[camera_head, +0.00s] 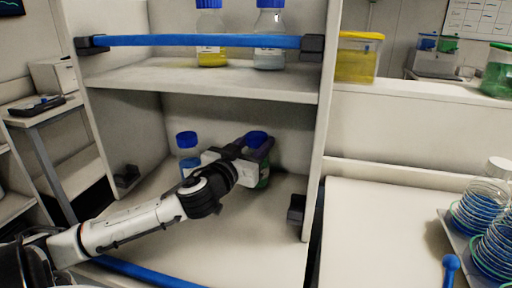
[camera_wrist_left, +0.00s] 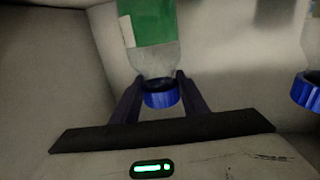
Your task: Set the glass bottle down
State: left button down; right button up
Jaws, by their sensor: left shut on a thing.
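A glass bottle (camera_head: 264,177) with a blue cap and green contents stands in the lower shelf compartment, partly hidden behind my left gripper (camera_head: 257,147). In the left wrist view the bottle (camera_wrist_left: 158,40) shows a green body with a white label, clear shoulder and blue cap. My left gripper's two dark fingers (camera_wrist_left: 158,95) are shut on it, one on each side near the cap and neck. Whether its base touches the shelf is hard to tell. My right gripper is not in view.
Another blue-capped bottle (camera_head: 188,150) stands to the left in the same compartment. The upper shelf (camera_head: 200,78) holds two bottles behind a blue bar (camera_head: 200,41). A blue bar (camera_head: 150,273) crosses the lower front. The shelf floor (camera_head: 250,235) in front is clear.

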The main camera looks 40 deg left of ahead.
pick_arm(q)
jog(key=shift+f, duration=0.3)
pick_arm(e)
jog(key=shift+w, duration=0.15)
pick_arm(q)
jog(key=shift+f, duration=0.1)
jog(key=c, duration=1)
grip_release()
jog(key=shift+c, duration=0.2)
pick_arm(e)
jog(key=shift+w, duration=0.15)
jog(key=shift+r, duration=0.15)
pick_arm(q)
jog(key=v, duration=1.2)
jog(key=shift+p, duration=0.35)
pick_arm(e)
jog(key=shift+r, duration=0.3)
